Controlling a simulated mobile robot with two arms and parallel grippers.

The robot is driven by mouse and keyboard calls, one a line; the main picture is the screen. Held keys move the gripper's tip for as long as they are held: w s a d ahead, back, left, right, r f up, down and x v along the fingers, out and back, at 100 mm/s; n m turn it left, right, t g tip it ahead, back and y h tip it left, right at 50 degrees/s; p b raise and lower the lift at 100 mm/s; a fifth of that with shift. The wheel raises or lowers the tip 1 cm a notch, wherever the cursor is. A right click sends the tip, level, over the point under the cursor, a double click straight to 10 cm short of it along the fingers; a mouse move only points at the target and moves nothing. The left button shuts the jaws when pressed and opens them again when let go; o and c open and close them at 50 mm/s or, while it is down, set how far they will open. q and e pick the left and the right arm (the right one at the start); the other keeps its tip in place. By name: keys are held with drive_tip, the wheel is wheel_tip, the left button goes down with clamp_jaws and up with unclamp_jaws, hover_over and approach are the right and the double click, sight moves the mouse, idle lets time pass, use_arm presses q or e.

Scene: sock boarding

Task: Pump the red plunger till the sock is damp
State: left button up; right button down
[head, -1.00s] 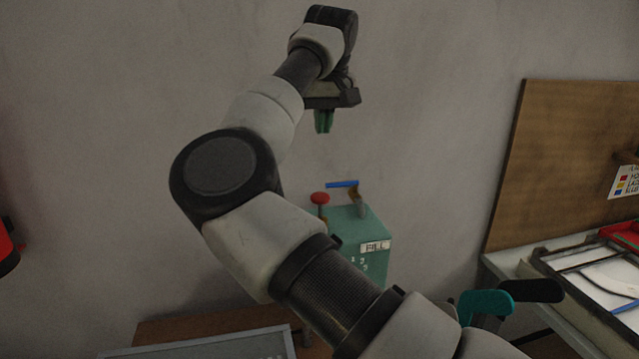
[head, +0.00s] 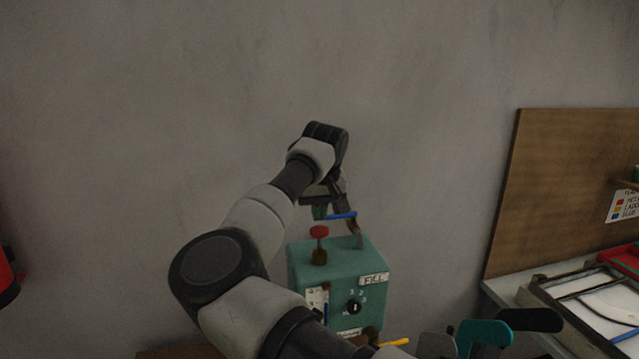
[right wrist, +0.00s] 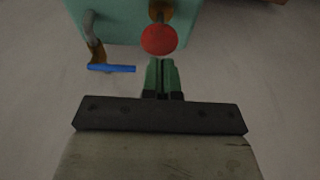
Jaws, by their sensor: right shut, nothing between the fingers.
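The red plunger (head: 319,232) stands on top of a green box (head: 300,262) with a "FILL" label, a dial and a blue-handled lever. Its round red knob also shows in the right wrist view (right wrist: 159,39). My right gripper (head: 320,213) is shut and empty, with green fingertips. In the head view it is just above and behind the knob. In the right wrist view its fingertips (right wrist: 163,64) are close to the knob's edge; I cannot tell whether they touch. The sock is not seen. My left gripper is not in view.
The blue lever handle (head: 341,215) is close beside my right gripper. A wooden board (head: 560,190) and a bench with a framed tray (head: 540,290) stand at the right. A red object (head: 7,275) is at the left edge. The wall behind is bare.

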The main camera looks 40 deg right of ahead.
sight(319, 230)
drive_tip(key=shift+f, duration=0.75)
drive_tip(key=shift+f, duration=0.1)
wheel_tip(319, 230, down, 4)
drive_tip(key=b, duration=0.3)
drive_tip(key=shift+r, duration=0.2)
drive_tip(key=shift+s+a+r, duration=0.1)
drive_tip(key=b+v, duration=0.2)
drive_tip(key=v, duration=0.9)
